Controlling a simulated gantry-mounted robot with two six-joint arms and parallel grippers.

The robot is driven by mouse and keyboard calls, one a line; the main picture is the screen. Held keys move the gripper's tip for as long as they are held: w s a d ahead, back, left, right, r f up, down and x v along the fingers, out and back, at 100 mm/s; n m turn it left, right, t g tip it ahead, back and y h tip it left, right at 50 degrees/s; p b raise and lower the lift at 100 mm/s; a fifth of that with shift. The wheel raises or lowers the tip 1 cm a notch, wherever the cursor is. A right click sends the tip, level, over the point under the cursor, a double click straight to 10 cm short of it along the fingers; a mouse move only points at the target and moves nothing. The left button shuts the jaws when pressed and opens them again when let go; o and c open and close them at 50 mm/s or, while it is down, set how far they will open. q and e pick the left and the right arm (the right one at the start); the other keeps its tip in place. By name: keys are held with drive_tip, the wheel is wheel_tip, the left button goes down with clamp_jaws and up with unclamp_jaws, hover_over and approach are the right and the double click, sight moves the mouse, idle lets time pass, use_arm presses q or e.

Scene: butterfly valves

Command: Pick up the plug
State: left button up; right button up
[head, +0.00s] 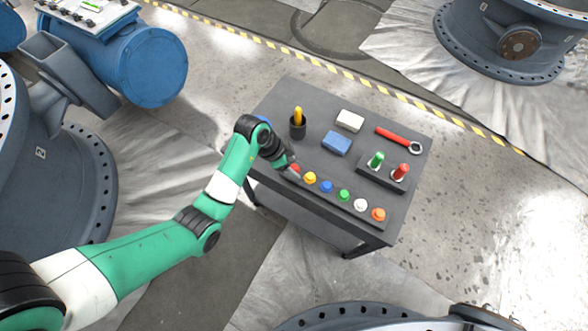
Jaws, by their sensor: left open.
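Several small coloured pieces that may be plugs stand in a row along the front edge of a dark grey table (290,95). They are red (295,168), yellow (310,178), blue (326,186), green (343,195), white (361,205) and orange (378,214). A green upright piece (376,160) and a red upright piece (401,172) stand in a black block (383,177) at the right. Which one is the plug I cannot tell. My left gripper (291,172) is open at the red piece at the row's left end; its fingers are small and partly cover it. My right gripper is out of view.
A black cup (298,127) holding a yellow-handled tool (297,115), a white box (349,121), a blue box (336,143) and a red wrench (399,140) lie farther back on the table. Large grey flanged valves surround the table. The floor beyond its right side is clear.

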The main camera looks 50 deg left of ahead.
use_arm(q)
clamp_jaws()
drive_tip(key=shift+r, duration=0.15)
